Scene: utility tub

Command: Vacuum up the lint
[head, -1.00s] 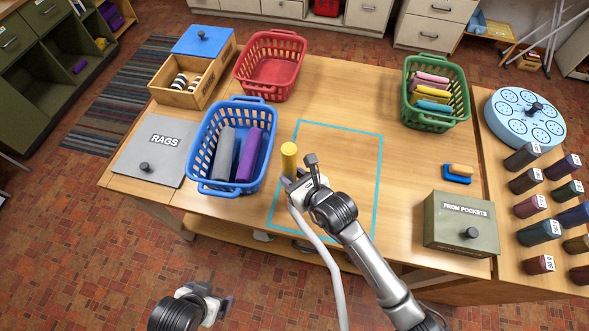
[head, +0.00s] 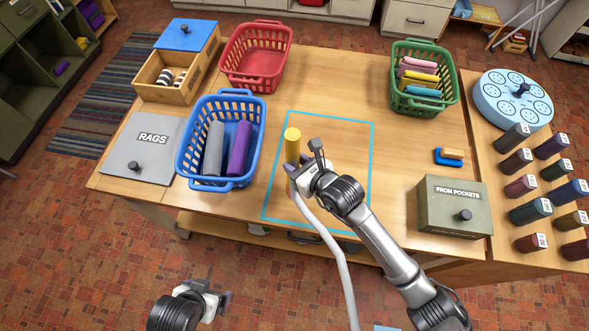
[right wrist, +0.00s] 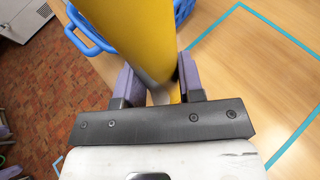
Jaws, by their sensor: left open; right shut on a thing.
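A yellow cylinder (head: 292,147), apparently the vacuum's handle, stands upright in my right gripper (head: 296,175). A pale grey hose (head: 335,255) runs from there down to the bottom edge of the head view. In the right wrist view the yellow cylinder (right wrist: 140,40) sits between the purple finger pads of my right gripper (right wrist: 160,88). They are over the left part of a blue-outlined area (head: 331,115) on the wooden table. The cylinder's lower end is hidden. My left gripper (head: 222,304) is open and empty, low in front of the table. I cannot make out any lint.
A blue basket (head: 221,94) with grey and purple rolls stands just left of the outline. A red basket (head: 255,82), wooden box (head: 160,92) and grey RAGS lid (head: 138,150) lie further left. A green basket (head: 424,46), brush (head: 449,156) and FROM POCKETS box (head: 453,200) are right.

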